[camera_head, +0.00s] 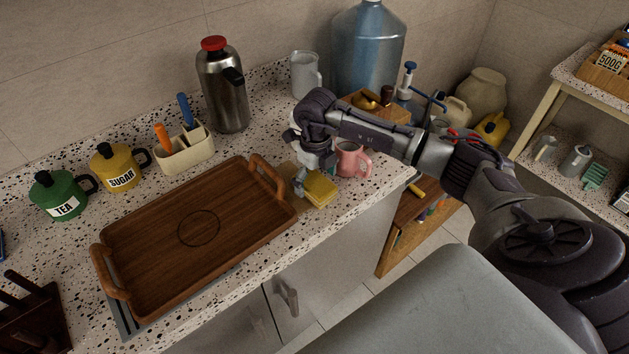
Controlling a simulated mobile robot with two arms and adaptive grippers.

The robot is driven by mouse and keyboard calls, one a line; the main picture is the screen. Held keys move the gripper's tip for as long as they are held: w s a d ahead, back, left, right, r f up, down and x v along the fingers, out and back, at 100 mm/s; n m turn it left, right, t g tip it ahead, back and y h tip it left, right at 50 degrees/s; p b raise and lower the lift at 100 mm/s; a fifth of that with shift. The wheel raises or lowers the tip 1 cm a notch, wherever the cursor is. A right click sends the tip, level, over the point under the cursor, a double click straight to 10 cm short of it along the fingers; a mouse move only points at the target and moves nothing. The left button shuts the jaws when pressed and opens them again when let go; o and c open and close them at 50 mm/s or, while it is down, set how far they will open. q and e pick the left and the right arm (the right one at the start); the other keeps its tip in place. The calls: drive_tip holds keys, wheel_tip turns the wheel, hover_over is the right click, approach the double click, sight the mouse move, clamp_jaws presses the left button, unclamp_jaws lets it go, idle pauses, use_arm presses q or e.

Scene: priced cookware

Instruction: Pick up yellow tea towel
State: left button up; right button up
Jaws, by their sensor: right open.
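The yellow tea towel (320,189) looks like a small folded yellow cloth. It lies on the speckled counter near the front edge, just right of the wooden tray. My right gripper (303,186) points down at the towel's left side, with its fingers open. The gripper hides part of the towel's left and back edge. I cannot tell whether a finger touches the cloth. My left gripper is not in view.
A wooden tray (150,244) with handles lies left of the towel. A pink mug (351,160) stands close behind it on the right. A steel flask (225,90), a caddy (184,152) and yellow (117,168) and green (61,196) canisters stand along the back.

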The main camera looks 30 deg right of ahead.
drive_tip(key=shift+f, duration=0.7)
drive_tip(key=c, duration=1.2)
drive_tip(key=shift+r, duration=0.1)
drive_tip(key=shift+c, duration=0.2)
drive_tip(key=shift+r, duration=0.4)
wheel_tip(320, 180, up, 2)
drive_tip(key=shift+w+r+b, duration=0.1)
drive_tip(key=shift+r+b, duration=0.15)
drive_tip(key=shift+b, duration=0.7)
drive_tip(key=s+a+r+b, duration=0.1)
drive_tip(key=s+r+b, duration=0.2)
drive_tip(key=s+r, duration=0.4)
drive_tip(key=s, duration=0.4)
drive_tip(key=shift+s+r, duration=0.35)
drive_tip(key=shift+s, duration=0.05)
